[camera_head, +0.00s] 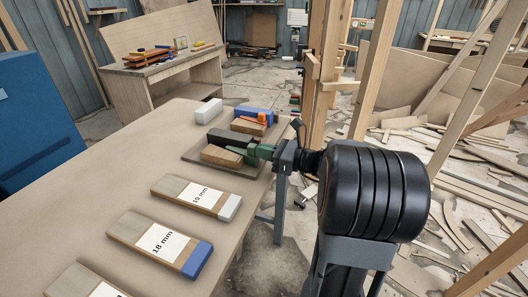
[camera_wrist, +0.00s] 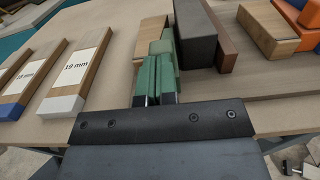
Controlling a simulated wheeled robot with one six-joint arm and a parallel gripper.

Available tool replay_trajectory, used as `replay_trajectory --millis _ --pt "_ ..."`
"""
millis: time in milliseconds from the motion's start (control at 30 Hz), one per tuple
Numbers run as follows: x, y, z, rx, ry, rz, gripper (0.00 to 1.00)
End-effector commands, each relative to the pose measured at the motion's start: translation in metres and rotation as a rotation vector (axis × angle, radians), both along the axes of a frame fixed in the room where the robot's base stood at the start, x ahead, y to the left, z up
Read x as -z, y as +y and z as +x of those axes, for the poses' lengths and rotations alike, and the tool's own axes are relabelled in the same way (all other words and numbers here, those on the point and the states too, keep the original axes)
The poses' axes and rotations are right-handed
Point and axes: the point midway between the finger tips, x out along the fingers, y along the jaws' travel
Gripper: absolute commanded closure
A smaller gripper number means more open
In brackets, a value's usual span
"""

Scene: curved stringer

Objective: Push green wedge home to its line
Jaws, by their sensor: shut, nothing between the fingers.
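The green wedge (camera_wrist: 161,47) shows in the wrist view as a small pale green face just beyond my fingertips. It sits between a light wooden block (camera_wrist: 150,36) on the left and a long dark block (camera_wrist: 194,35) on the right. My gripper (camera_wrist: 159,60) has green fingers, shut side by side with nothing between them. The tips are at the wedge's near end; whether they touch it I cannot tell. In the head view my gripper (camera_head: 256,151) is at the right end of the wooden block (camera_head: 221,156) and dark block (camera_head: 228,139). I cannot make out the wedge's line.
Labelled wooden pieces lie on the table: one with a white end (camera_head: 196,196), one with a blue end (camera_head: 160,243). A white block (camera_head: 208,111), a blue block (camera_head: 254,112) and an orange piece (camera_head: 261,118) are behind. Timber posts (camera_head: 376,65) stand right of the table.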

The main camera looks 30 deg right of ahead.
Motion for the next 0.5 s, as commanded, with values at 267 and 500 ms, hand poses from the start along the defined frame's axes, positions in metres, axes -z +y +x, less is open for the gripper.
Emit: replay_trajectory --millis 267,500 --pt "-0.001 0.005 0.007 -0.004 -0.001 -0.001 1.00" --pt "0.000 0.016 0.025 -0.002 0.000 0.000 1.00"
